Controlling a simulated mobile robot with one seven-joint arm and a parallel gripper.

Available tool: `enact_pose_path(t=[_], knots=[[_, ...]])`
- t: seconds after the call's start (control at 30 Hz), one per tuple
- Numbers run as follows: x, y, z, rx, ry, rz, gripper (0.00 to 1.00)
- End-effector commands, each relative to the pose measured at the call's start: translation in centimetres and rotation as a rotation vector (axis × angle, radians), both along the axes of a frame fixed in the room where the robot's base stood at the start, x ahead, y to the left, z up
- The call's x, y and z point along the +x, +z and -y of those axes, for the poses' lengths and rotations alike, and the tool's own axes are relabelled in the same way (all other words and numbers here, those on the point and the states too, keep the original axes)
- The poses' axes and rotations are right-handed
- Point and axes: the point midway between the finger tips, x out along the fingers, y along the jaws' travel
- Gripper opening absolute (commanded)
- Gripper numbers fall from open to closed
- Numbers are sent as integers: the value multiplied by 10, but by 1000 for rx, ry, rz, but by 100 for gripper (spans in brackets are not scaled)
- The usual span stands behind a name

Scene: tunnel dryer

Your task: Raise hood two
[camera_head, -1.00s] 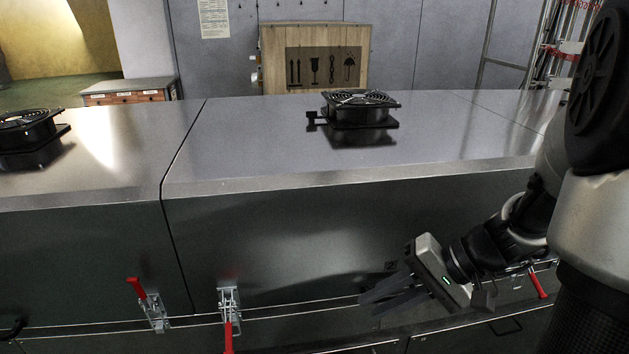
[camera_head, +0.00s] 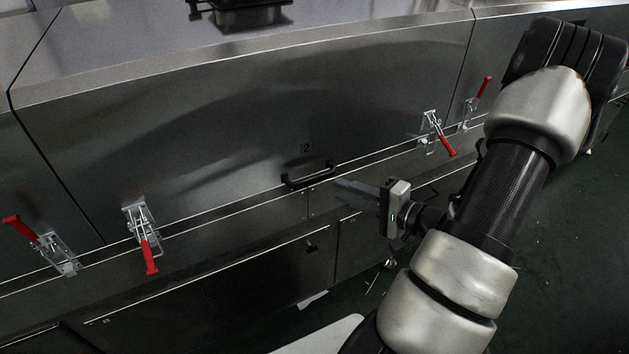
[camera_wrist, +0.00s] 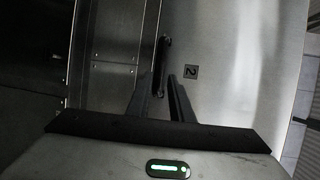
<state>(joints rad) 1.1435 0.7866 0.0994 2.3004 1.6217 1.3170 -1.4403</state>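Hood two (camera_head: 230,130) is a large grey metal cover marked with a small "2" plate (camera_head: 306,148); it sits down along the lower body, and only the front of its top shows. Its black bar handle (camera_head: 309,176) is at the lower middle of the front; it also shows in the wrist view (camera_wrist: 162,55). My gripper (camera_head: 342,190) is just right of and in front of the handle, seemingly apart from it. In the wrist view its two fingers (camera_wrist: 160,80) are spread and empty, with the handle ahead between the tips.
Toggle latches with red levers flank the hood's lower edge: left (camera_head: 142,228) and right (camera_head: 434,128), both levers pointing down. Neighbouring latches at far left (camera_head: 52,248) and far right (camera_head: 472,108) have levers pointing up. A black fan unit (camera_head: 245,14) sits on top. Dark floor lies at right.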

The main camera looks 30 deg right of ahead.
Motion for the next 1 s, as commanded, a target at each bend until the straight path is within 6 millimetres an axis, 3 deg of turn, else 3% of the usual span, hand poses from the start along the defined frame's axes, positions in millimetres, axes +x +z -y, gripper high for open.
enact_pose_path(t=[0.3,0.5,0.9,1.0], knots=[[60,-13,-29,0,4,0,20],[83,-17,-39,-1,2,1,20],[90,-18,-42,0,1,-1,20],[90,-18,-42,0,1,-1,5]])
